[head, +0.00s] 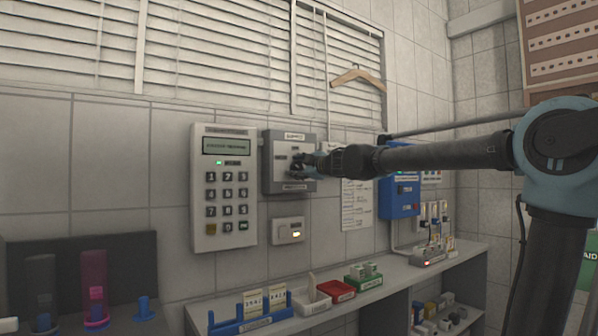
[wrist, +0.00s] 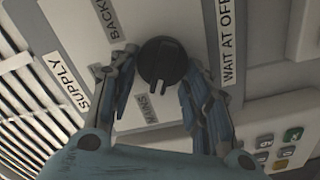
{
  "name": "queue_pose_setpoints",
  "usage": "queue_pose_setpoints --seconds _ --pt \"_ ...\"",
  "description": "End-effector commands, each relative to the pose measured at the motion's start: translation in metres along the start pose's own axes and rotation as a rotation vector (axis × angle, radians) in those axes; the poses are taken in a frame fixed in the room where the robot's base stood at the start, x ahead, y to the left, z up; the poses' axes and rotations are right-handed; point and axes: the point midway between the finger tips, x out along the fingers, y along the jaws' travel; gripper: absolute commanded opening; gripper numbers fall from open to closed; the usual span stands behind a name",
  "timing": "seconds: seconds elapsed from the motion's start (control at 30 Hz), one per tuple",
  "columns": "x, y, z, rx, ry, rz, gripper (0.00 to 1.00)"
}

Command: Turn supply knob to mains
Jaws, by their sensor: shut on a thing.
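The supply knob (wrist: 162,60) is round and black, on a light grey panel with SUPPLY (wrist: 65,80), BACKUP (wrist: 106,18), MAINS (wrist: 150,107) and WAIT AT OFF (wrist: 228,42) labels. My gripper (wrist: 160,76) is shut on the knob, one finger on each side. A ridge shows at the knob's lower edge, on the side of the MAINS label; I cannot tell its exact setting. In the head view the grey supply box (head: 275,180) hangs on the wall; my gripper (head: 298,164) is at its front and hides the knob.
A keypad unit (head: 197,185) is on the wall left of the box, with a small lit switch (head: 288,230) below. A blue box (head: 399,205) hangs to the right. The shelf (head: 350,303) below holds blue, red and green trays. My arm reaches in from the right.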

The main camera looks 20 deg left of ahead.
Motion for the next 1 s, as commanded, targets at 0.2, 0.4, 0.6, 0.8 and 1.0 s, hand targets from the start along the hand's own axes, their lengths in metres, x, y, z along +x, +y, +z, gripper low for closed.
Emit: queue_pose_setpoints --seconds 0.2,0.4,0.6,0.8,1.0 --pt "-0.001 -0.001 0.000 0.000 0.000 0.000 0.63" --pt "0.000 -0.001 0.000 0.001 0.000 0.000 0.63" --pt "-0.002 -0.001 0.000 0.001 0.000 0.000 0.63" --pt "-0.020 0.000 0.001 0.001 -0.001 0.000 0.63" --pt "-0.050 -0.001 0.001 0.002 0.000 -0.001 0.63"
